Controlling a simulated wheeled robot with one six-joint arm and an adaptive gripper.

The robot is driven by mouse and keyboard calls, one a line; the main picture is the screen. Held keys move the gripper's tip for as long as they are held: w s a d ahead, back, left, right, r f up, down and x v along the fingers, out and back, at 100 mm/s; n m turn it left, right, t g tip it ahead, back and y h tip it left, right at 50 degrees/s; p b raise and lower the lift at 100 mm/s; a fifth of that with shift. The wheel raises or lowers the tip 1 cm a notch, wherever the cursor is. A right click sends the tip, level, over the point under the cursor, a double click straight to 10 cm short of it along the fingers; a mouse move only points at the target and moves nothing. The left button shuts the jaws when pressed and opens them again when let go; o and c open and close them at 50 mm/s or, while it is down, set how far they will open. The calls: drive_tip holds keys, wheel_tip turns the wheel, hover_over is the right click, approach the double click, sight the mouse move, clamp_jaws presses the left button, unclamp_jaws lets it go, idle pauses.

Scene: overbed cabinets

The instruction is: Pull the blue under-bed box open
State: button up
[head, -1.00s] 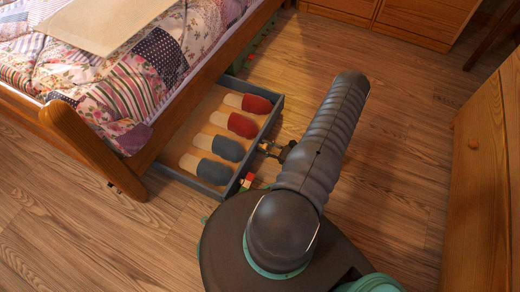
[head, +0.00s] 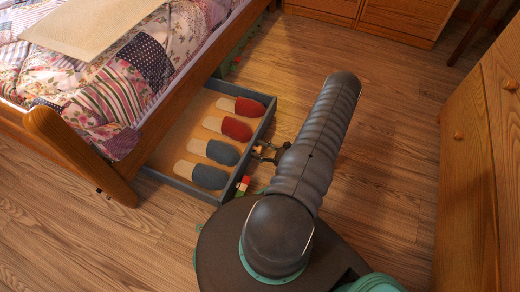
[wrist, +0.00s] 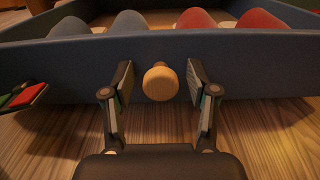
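The blue under-bed box (head: 259,135) stands well out from under the bed, its inside showing. In the wrist view its front panel (wrist: 255,65) spans the picture, with a round wooden knob (wrist: 160,82) in the middle. My gripper (wrist: 161,90) is open, with one finger on each side of the knob and a visible gap on both sides. In the head view my gripper (head: 268,152) is at the box's front. Two red slippers (head: 236,129) and two grey-blue slippers (head: 222,152) lie in the box.
The bed (head: 107,178) with its patchwork quilt is at the left. A small red and green object (head: 243,184) is by the box's near front corner. Wooden cabinets stand at the right (head: 465,200) and back (head: 405,20). Floor between box and right cabinet is clear beyond my arm.

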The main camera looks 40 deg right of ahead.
drive_tip(key=shift+s+d, duration=0.1)
drive_tip(key=shift+s, duration=0.05)
drive_tip(key=v, duration=1.1)
drive_tip(key=shift+s+d, duration=0.1)
drive_tip(key=shift+s, duration=0.25)
drive_tip(key=w+a+r+n+g+y+p, duration=0.1)
drive_tip(key=w+a+r+n+g, duration=0.4)
drive_tip(key=r, duration=0.6)
drive_tip(key=w+a+r+n+g+y+p, duration=0.1)
drive_tip(key=w+a+r+n+g, duration=0.35)
drive_tip(key=r, duration=0.65)
drive_tip(key=w+a+r+n+g+p, duration=0.2)
drive_tip(key=r+n+g, duration=0.4)
drive_tip(key=r, duration=0.4)
drive_tip(key=s+a+r+n+t+h+p, duration=0.1)
drive_tip(key=s+a+r+n+h, duration=0.2)
drive_tip(key=r, duration=0.6)
drive_tip(key=s+a+r+n+t+h+p, duration=0.1)
drive_tip(key=s+a+r+n+t+h, duration=0.1)
drive_tip(key=a+r+n, duration=0.5)
drive_tip(key=s+a+r+n+t+h+p, duration=0.1)
drive_tip(key=s+a+r+n+h, duration=0.3)
drive_tip(key=a+r, duration=0.5)
wheel_tip(320, 180, up, 2)
drive_tip(key=shift+s+r+n+t+h+p, duration=0.25)
drive_tip(key=shift+s+n+t+h+p, duration=0.15)
drive_tip(key=shift+s+n, duration=0.4)
